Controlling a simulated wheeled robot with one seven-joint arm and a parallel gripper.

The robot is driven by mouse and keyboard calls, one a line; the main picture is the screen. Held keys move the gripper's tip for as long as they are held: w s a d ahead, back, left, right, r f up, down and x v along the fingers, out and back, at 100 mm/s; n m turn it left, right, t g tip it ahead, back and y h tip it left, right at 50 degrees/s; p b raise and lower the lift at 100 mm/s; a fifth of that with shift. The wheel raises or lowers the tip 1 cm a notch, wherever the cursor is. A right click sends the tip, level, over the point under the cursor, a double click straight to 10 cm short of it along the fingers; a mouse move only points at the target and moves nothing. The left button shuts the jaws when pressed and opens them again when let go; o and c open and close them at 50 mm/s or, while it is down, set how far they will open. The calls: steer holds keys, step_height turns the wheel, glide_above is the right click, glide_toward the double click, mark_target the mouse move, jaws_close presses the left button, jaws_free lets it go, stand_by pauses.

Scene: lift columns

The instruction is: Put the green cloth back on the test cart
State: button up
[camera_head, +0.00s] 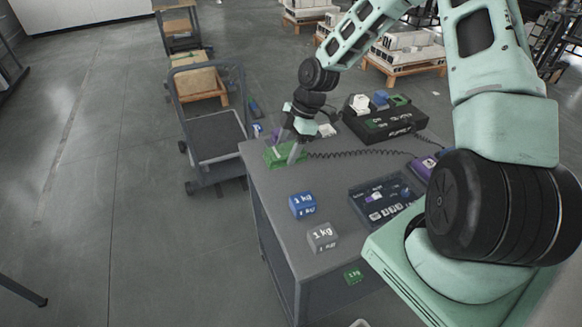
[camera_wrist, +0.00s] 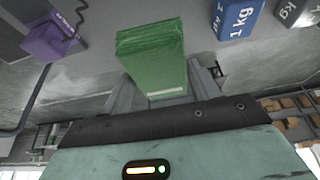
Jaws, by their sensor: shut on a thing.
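The green cloth (camera_head: 279,155) is a folded block at the far left corner of the test cart's grey top (camera_head: 275,190). My gripper (camera_head: 284,152) is shut on it, with a finger on either side. In the wrist view the cloth (camera_wrist: 152,58) sits between the fingers (camera_wrist: 160,88) and sticks out beyond them. I cannot tell whether its underside touches the cart top or is slightly above it.
A blue 1 kg weight (camera_head: 302,205) and a grey one (camera_head: 322,238) stand on the near left part. A dark panel box (camera_head: 382,202), a black case (camera_head: 388,122) and a coiled cable (camera_head: 365,154) occupy the right. A trolley (camera_head: 215,145) stands left of the cart.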

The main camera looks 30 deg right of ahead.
step_height(320, 180, down, 8)
steer(key=shift+a+f+p, duration=0.1)
steer(key=shift+p, duration=0.55)
steer(key=o, duration=0.9)
steer(key=shift+f, duration=0.1)
steer(key=shift+o, duration=0.2)
steer(key=b+v, duration=0.2)
steer(key=v, duration=1)
steer(key=shift+a, duration=0.1)
steer(key=s+a+r+m+g+h, duration=0.1)
steer(key=s+a+r, duration=0.1)
steer(key=a, duration=0.3)
steer(key=s+a+r+g+h, duration=0.1)
steer(key=s+a+r, duration=0.2)
steer(key=a, duration=0.3)
steer(key=s+a+r+m+h, duration=0.1)
steer(key=s+a+r+m, duration=0.2)
steer(key=s+a, duration=0.3)
steer(key=s+a+r+m+t, duration=0.1)
steer(key=s+a+r+m, duration=0.3)
steer(key=s, duration=1.1)
steer(key=a+r, duration=0.2)
steer(key=a, duration=0.1)
steer(key=shift+s+a+r+h, duration=0.15)
steer(key=shift+s+a+h, duration=0.15)
steer(key=shift+a+h, duration=0.1)
